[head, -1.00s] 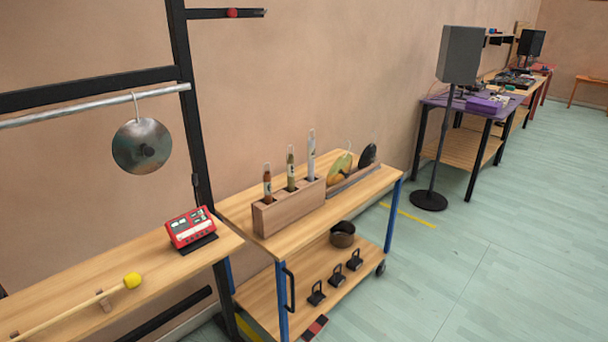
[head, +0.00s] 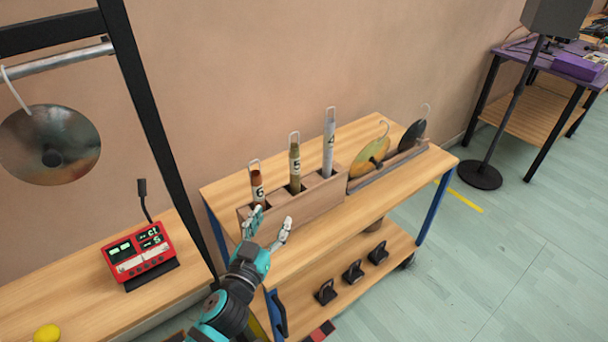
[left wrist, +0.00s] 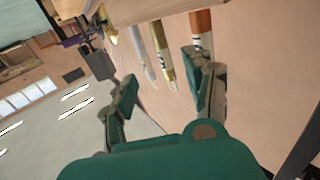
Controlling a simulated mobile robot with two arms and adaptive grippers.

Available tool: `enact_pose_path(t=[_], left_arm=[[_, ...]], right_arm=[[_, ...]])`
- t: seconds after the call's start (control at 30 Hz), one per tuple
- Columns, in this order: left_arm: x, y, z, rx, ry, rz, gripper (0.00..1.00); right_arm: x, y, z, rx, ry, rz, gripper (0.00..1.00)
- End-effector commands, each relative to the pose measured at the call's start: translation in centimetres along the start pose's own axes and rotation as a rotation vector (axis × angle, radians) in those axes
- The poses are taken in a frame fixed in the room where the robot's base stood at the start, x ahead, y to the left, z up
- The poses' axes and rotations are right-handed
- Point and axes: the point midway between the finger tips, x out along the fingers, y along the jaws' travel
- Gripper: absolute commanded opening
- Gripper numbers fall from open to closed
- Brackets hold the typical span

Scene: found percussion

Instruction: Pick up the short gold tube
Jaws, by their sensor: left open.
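The gold tube (head: 294,164), marked 5, stands upright in the middle slot of a wooden block (head: 318,202) on the cart; its lower end is hidden in the block. It also shows in the left wrist view (left wrist: 163,52), between my fingers in the picture. A copper tube (head: 257,186), marked 6, stands left of it, and a taller silver tube (head: 329,145), marked 4, stands right. My left gripper (head: 270,222) is open and empty in front of the block's left part, apart from the gold tube. My right gripper is not in view.
Right of the block, two round metal discs (head: 369,158) with hooks stand in a rack. The cart's lower shelf (head: 295,305) holds several black clamps. A red device (head: 138,254) sits on the left bench, near a black post (head: 157,145). The wall is close behind.

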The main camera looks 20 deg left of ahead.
Motion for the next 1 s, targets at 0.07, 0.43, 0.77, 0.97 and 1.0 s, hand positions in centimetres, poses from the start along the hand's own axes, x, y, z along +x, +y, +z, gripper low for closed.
enact_pose_path(t=[0.07, 0.43, 0.77, 0.97, 1.0], left_arm=[[1.6, -0.1, -0.4, 0.005, 0.002, 0.0, 0.53], [9.4, 0.0, -0.2, 0.003, 0.0, 0.0, 0.53], [12.2, -0.1, 0.1, 0.002, -0.001, -0.001, 0.53], [15.2, -0.1, 0.3, 0.002, -0.001, 0.0, 0.53], [15.7, -0.1, 0.3, 0.002, -0.001, 0.0, 0.53]], right_arm=[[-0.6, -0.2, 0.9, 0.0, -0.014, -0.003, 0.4], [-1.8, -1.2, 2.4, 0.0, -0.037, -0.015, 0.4], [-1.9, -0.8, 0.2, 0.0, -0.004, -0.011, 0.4], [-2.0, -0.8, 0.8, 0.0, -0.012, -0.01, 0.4], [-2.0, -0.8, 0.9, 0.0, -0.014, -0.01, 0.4]])
